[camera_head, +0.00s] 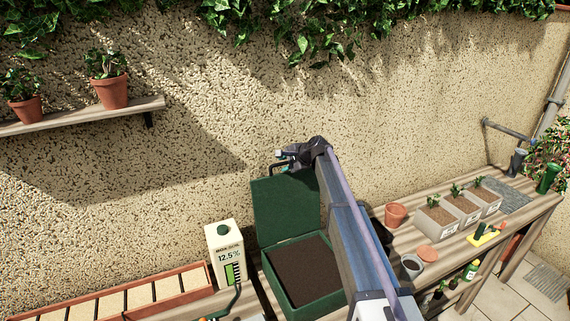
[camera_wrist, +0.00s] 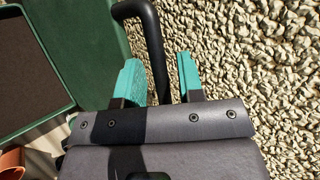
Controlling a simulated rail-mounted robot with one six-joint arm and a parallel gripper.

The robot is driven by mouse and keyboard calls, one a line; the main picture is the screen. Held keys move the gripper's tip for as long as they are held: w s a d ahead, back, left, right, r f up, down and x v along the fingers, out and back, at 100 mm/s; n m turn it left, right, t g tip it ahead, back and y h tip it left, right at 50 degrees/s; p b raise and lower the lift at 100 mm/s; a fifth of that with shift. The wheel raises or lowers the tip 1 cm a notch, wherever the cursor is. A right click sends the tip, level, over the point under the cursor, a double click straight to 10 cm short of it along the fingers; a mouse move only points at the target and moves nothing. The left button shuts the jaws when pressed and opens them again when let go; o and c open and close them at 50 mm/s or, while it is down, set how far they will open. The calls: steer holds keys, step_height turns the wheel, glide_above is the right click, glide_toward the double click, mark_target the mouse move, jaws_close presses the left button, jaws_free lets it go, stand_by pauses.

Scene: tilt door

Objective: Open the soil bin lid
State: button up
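The green soil bin (camera_head: 318,293) stands on the bench with dark soil inside. Its lid (camera_head: 285,208) stands raised at the back, about upright near the wall; part of it also shows in the wrist view (camera_wrist: 88,25). A black bar handle (camera_wrist: 152,40) is on the lid. My gripper (camera_head: 279,156) is at the lid's top edge by the handle. In the wrist view my gripper's teal fingers (camera_wrist: 160,75) are apart, with the handle between them. A gap shows between the bar and the right finger.
A carton (camera_head: 225,255) stands left of the bin, beside a long planter (camera_head: 125,300). Pots (camera_head: 396,214) and seedling boxes (camera_head: 438,218) stand on the bench to the right. The rough wall (camera_head: 200,110) is close behind the lid.

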steer(key=shift+p+v, duration=0.55)
steer(key=shift+v, duration=0.5)
steer(key=s+d, duration=0.7)
steer(key=d, duration=0.3)
steer(key=shift+r, duration=0.1)
steer(key=s+d+f+n+g+h+b, duration=0.2)
steer(key=s+f+b, duration=0.5)
steer(key=s, duration=0.6)
steer(key=s+d+f+n+g+h+b, duration=0.2)
steer(key=s+f+n+b, duration=0.3)
steer(key=s+f+b, duration=0.3)
steer(key=s+d+f+n+g+h+b, duration=0.2)
steer(key=s+f+b, duration=0.5)
steer(key=s+f, duration=0.6)
steer(key=shift+s+d+f+n+h, duration=0.45)
steer(key=shift+s+n+h, duration=0.65)
steer(key=shift+s, duration=2.1)
